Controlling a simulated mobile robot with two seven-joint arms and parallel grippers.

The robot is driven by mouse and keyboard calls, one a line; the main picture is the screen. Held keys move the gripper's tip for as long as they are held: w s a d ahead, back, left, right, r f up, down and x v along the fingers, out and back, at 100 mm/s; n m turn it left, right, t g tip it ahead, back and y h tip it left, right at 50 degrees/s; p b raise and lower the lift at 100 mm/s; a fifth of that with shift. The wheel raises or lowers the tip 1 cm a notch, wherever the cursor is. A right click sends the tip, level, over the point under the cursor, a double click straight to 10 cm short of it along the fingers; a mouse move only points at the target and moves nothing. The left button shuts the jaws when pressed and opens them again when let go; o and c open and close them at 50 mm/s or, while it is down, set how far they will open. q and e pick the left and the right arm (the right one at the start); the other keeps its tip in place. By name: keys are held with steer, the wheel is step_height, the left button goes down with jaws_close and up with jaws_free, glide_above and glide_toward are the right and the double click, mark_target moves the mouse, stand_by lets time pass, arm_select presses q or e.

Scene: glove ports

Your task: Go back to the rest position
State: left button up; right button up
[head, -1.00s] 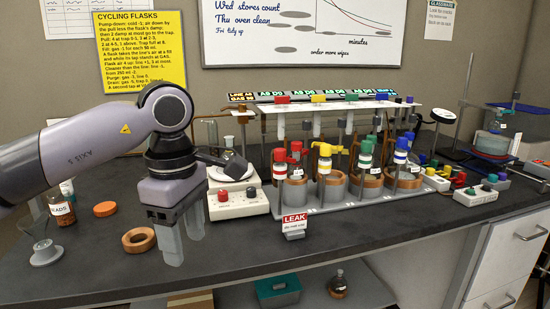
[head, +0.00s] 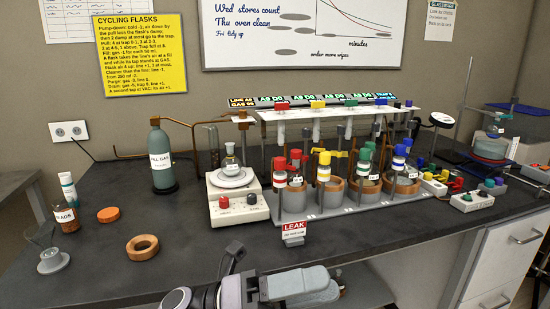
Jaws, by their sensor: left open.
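My left gripper (head: 236,292) is low at the bottom edge of the head view, in front of the bench's front edge. It is partly cut off by the frame, and its fingertips do not show clearly. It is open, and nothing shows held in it. My folded arm links lie beside it along the bottom edge. It is apart from everything on the bench (head: 200,262). My right gripper is not in view.
A rack (head: 322,211) with several colour-capped flasks stands at the middle right, with a LEAK sign (head: 294,228) in front. A white balance (head: 237,207) holds a small flask. A grey-green bottle (head: 162,160) and a cork ring (head: 142,248) stand left.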

arm_select(q)
steer(key=w+a+f+n+t+y+p, duration=0.1)
steer(key=w+a+f+n+t+y, duration=0.2)
steer(key=a+f+n+t+y, duration=0.65)
steer(key=w+a+f+n+t+y+p, duration=0.1)
steer(key=w+a+f+n+t+y, duration=0.2)
steer(key=n+t, duration=1.15)
steer(key=s+a+f+n+g+y+p, duration=0.1)
steer(key=s+a+f+n+g+y, duration=0.3)
steer(key=s+a+f+n+g, duration=0.2)
steer(key=s+a+f+n+g+y, duration=0.3)
steer(key=s+a+f+n+g, duration=0.3)
steer(key=f, duration=0.8)
steer(key=s+n, duration=0.3)
steer(key=s, duration=0.1)
steer(key=shift+a+n+y+p, duration=0.2)
steer(key=shift+n+y+p, duration=0.15)
steer(key=shift+n, duration=0.05)
steer(key=shift+w, duration=0.1)
